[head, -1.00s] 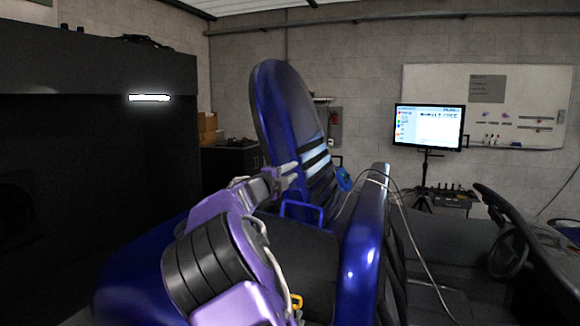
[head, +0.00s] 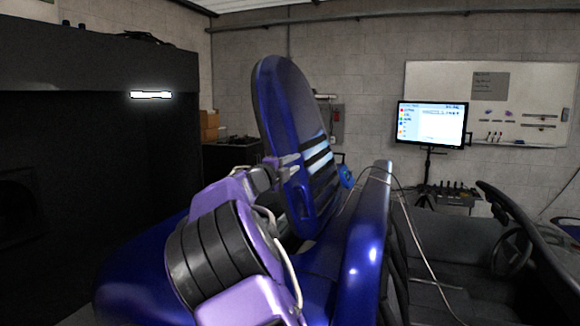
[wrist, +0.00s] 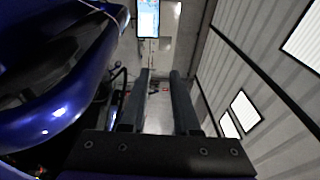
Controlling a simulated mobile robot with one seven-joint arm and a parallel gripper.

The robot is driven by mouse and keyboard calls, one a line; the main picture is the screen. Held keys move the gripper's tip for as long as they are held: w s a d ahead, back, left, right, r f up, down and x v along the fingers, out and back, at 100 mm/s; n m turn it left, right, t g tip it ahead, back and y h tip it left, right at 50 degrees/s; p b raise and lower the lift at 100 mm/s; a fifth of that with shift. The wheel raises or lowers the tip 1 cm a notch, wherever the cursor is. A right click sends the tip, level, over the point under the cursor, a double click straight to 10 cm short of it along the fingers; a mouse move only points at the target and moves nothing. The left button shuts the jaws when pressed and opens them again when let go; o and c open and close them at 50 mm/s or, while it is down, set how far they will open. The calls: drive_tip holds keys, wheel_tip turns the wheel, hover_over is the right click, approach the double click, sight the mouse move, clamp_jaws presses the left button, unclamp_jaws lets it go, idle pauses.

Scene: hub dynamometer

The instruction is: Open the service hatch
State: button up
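A tall blue panel (head: 284,120) with dark slats stands raised and leaning on the blue vehicle body (head: 145,258). It looks like the service hatch, but I cannot be sure. My gripper (head: 292,160) is in front of its left part in the head view; contact cannot be told. In the wrist view my gripper (wrist: 161,75) has two dark fingers spread apart with an empty gap. A blue curved body part (wrist: 55,115) lies left of them. My arm hides the lower left of the panel's base.
A blue upright edge (head: 368,225) with a thin cable stands right of the panel. A steering wheel (head: 511,250) is at far right. A screen (head: 432,124) on a stand and a whiteboard (head: 515,105) are behind. A black cabinet (head: 95,150) fills the left.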

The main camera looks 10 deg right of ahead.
drive_tip(key=v, duration=1.7)
drive_tip(key=shift+s+b, duration=0.2)
drive_tip(key=shift+b, duration=0.15)
drive_tip(key=shift+a, duration=0.1)
